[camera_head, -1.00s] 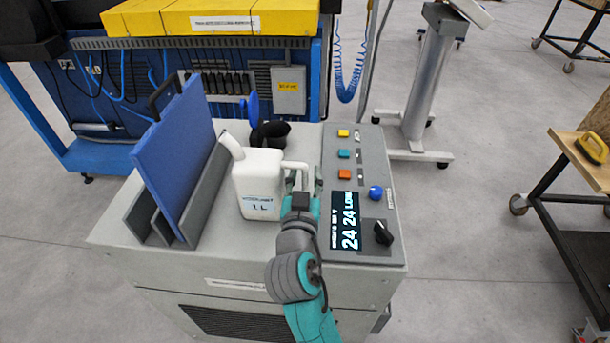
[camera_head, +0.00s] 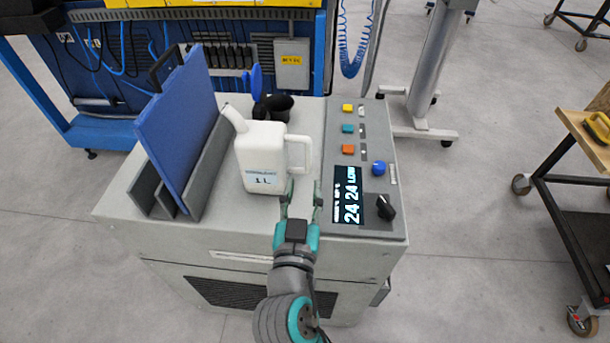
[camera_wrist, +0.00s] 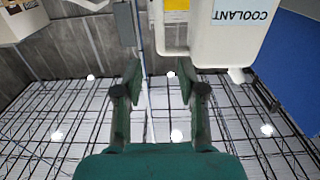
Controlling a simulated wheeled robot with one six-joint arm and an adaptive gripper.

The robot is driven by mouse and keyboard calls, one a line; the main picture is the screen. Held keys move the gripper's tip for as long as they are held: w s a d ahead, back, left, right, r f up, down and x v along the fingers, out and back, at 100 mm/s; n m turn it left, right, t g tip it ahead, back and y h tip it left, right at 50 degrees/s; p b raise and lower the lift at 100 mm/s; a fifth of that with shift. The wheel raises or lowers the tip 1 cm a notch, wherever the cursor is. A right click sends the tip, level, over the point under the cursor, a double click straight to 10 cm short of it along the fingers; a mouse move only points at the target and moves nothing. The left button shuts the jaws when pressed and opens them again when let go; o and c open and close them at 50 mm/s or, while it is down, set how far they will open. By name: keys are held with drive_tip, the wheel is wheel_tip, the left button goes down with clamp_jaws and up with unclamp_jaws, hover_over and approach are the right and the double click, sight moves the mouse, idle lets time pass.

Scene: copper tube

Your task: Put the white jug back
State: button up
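The white jug (camera_head: 262,160) stands upright on the grey machine's top (camera_head: 245,225), beside the blue panel. Its spout points up and left, and its handle (camera_head: 303,150) faces right. A label reading "1 L" shows on its front. My gripper (camera_head: 302,193) is in front of and below the handle, apart from it, with its fingers spread and nothing between them. In the wrist view my gripper (camera_wrist: 159,82) is open and empty. The jug (camera_wrist: 230,40) shows there at the upper right, with an upside-down "COOLANT" label.
A blue panel (camera_head: 180,125) leans in a grey slotted holder left of the jug. A black funnel-like cup (camera_head: 280,107) stands behind it. The control panel (camera_head: 365,150) with buttons, knobs and a display is on the right. A wooden-topped cart (camera_head: 585,130) stands far right.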

drive_tip(key=shift+s, duration=0.3)
drive_tip(key=s+d+f+n, duration=0.1)
drive_tip(key=d+f, duration=0.1)
drive_tip(key=f, duration=0.1)
drive_tip(key=s+d+f+n+g+y, duration=0.1)
drive_tip(key=s+d+f, duration=0.1)
drive_tip(key=d+f, duration=0.1)
drive_tip(key=s+d+f+n+y, duration=0.1)
drive_tip(key=s+d+f, duration=0.1)
drive_tip(key=f, duration=0.3)
drive_tip(key=shift+d+g, duration=0.2)
drive_tip(key=shift+g, duration=0.1)
drive_tip(key=s+d+f+n+g+y, duration=0.1)
drive_tip(key=s+d+f, duration=0.5)
drive_tip(key=s, duration=0.2)
drive_tip(key=s+d+r+m+h, duration=0.1)
drive_tip(key=s+d, duration=0.3)
drive_tip(key=s, duration=0.6)
drive_tip(key=s+d+m+h, duration=0.1)
drive_tip(key=s+d, duration=0.3)
drive_tip(key=s, duration=0.6)
drive_tip(key=shift+s+r+m+g, duration=0.3)
drive_tip(key=shift+s+r+m, duration=0.1)
drive_tip(key=shift+m, duration=0.4)
drive_tip(key=shift+a, duration=0.1)
